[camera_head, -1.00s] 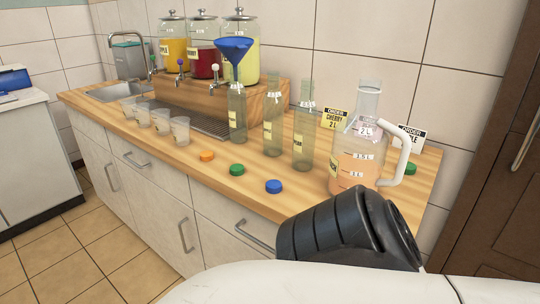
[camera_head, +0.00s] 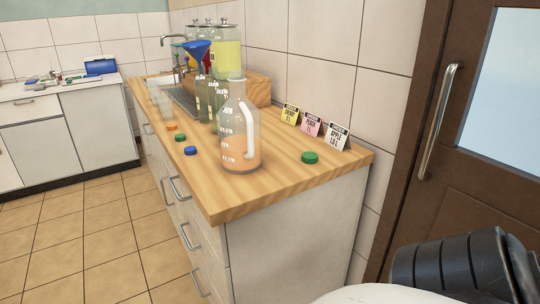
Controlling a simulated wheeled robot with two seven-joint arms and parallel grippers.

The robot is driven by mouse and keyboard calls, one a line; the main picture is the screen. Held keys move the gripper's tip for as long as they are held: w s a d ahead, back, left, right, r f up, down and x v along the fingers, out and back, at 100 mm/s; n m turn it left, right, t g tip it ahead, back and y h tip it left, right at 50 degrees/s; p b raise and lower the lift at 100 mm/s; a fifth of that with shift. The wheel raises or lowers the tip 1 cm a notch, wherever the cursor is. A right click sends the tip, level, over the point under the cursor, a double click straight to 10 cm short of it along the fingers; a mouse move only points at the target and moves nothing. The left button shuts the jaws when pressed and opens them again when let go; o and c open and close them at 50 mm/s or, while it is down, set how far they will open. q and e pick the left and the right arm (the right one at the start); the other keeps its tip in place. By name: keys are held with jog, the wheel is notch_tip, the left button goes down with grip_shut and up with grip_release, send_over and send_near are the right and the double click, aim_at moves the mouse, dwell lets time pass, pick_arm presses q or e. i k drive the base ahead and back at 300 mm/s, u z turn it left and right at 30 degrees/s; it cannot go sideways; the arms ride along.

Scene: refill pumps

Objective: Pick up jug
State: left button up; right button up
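The jug (camera_head: 240,136) is clear with a white handle on its right side and orange liquid in its lower part. It stands upright on the wooden counter (camera_head: 275,184), close to the near end, with nothing holding it. A dark ribbed part of my own arm shows at the lower right, well apart from the jug. Neither gripper's fingers are in view.
A blue funnel (camera_head: 196,48) sits on a bottle behind the jug. Dispensers (camera_head: 229,54) stand at the back. Order cards (camera_head: 338,137) and a green cap (camera_head: 310,157) are right of the jug. More caps (camera_head: 190,150) lie left. A brown door (camera_head: 430,130) is at right.

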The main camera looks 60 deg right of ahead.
aim_at(238, 120)
jog(key=z, duration=1.75)
